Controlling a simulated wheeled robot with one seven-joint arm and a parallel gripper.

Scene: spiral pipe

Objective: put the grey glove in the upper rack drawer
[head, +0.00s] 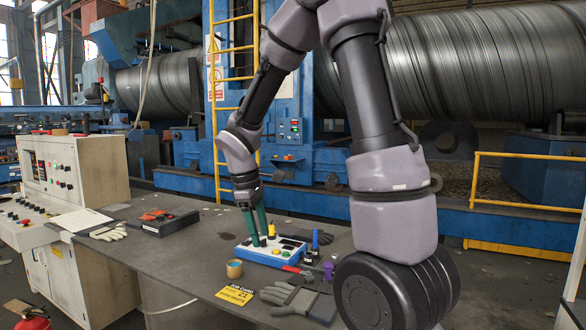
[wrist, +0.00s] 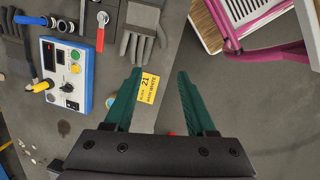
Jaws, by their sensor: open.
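The grey glove (head: 296,299) lies flat on the front part of the dark table in the head view, right of the yellow job card. In the wrist view the grey glove (wrist: 142,30) shows at the top, fingers pointing down. My gripper (head: 261,243) has long green fingers and hangs above the table near the blue tester. In the wrist view my gripper (wrist: 159,72) is open and empty, its fingers below the glove in the picture. A pink frame (wrist: 228,30) with a slatted panel beside it stands at the upper right; I cannot tell whether it is the rack.
A blue-and-white tester (head: 272,251) sits on the table (head: 205,262), close to my fingers. A tan tape roll (head: 234,268), a yellow job card (head: 236,294) and a red-handled tool (head: 297,270) lie nearby. A black case (head: 165,221) is farther left. Bare floor (wrist: 245,90) shows beyond the table edge.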

